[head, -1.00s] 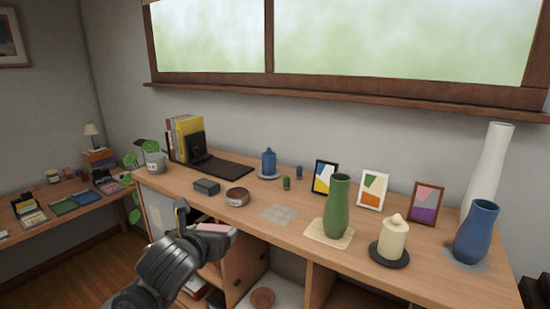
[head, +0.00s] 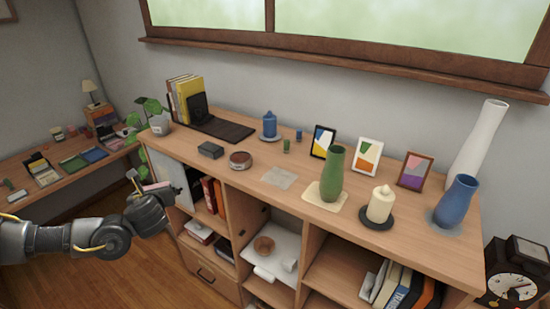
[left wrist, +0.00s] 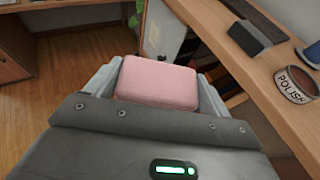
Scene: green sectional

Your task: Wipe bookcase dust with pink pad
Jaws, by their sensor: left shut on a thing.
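My left gripper (head: 147,187) is shut on the pink pad (left wrist: 158,82). The pad sits between both fingers in the left wrist view; in the head view only a thin pink edge (head: 157,185) shows. The gripper is off the left front end of the wooden bookcase (head: 225,180), apart from its top. A pale greyish patch (head: 279,178), seemingly the dust, lies flat on the bookcase top near the front edge, right of the round tin and left of the green vase (head: 332,174). My right gripper is not in view.
The round tin (head: 240,160), marked POLISH, and a dark box (head: 210,150) stand left of the patch. A laptop-like black item (head: 225,128), blue jar (head: 269,125), picture frames (head: 368,156), cream candle (head: 381,204) and blue vase (head: 455,201) are also on top. A plant (head: 158,122) stands at the left end.

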